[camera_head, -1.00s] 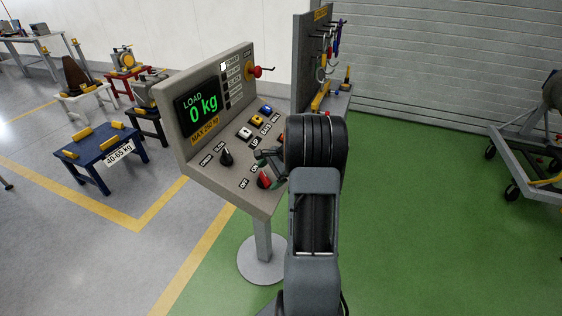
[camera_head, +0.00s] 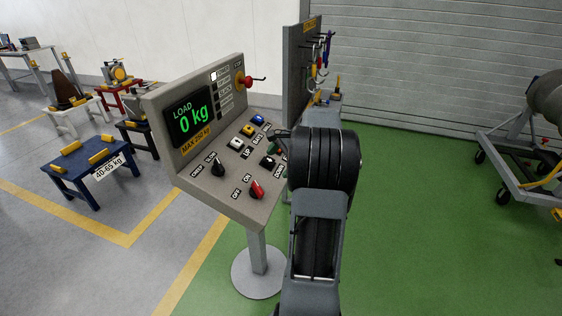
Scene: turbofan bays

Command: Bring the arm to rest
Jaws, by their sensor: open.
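My arm rises at the lower middle, its dark wrist in front of the right edge of the control console (camera_head: 215,190). Only a small part of my gripper (camera_head: 279,137) shows, left of the wrist. It is open, holds nothing visible, and the rest is hidden behind the wrist. The console's red switch (camera_head: 256,189) is fully visible with a gap between it and my gripper. The black knob (camera_head: 217,168) is to its left. The display (camera_head: 191,117) reads LOAD 0 kg.
A tool board (camera_head: 302,65) stands behind the console. A blue stand (camera_head: 85,178) marked 40-65 kg is at the left, with more stands behind it. A wheeled frame (camera_head: 520,150) is at the right. The green floor (camera_head: 430,230) between is clear.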

